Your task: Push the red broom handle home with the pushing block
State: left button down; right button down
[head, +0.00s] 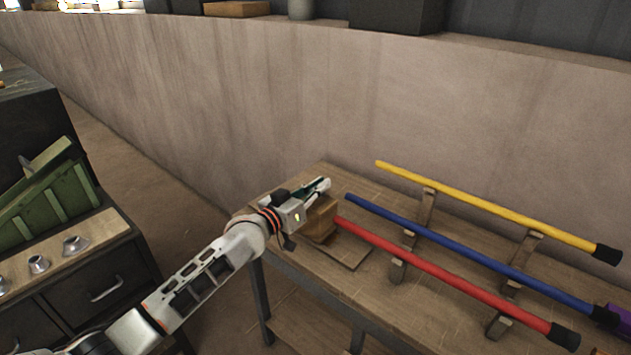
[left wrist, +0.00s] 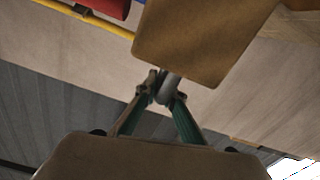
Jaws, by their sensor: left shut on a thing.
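The red broom handle (head: 440,274) lies across wooden rests on the table, with a black piece at its right end. The pushing block (head: 320,222) is a brown wooden block at the handle's left end; in the head view they look touching or nearly so. The block also fills the top of the left wrist view (left wrist: 200,40). My left gripper (head: 318,190) is above the block. In the left wrist view its fingertips (left wrist: 167,88) are closed around a grey grip on the block. My right gripper is not in view.
A blue handle (head: 430,233) and a yellow handle (head: 480,203) lie beside the red one on the rests (head: 398,268). A wall runs behind the table (head: 300,270). A dark cabinet with a green crate (head: 50,205) stands at the left.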

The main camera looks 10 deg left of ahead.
pick_arm(q)
jog(key=shift+s+d, duration=0.1)
jog(key=c, duration=2.1)
grip_release()
jog(key=shift+c, duration=0.2)
jog(key=v, duration=1.2)
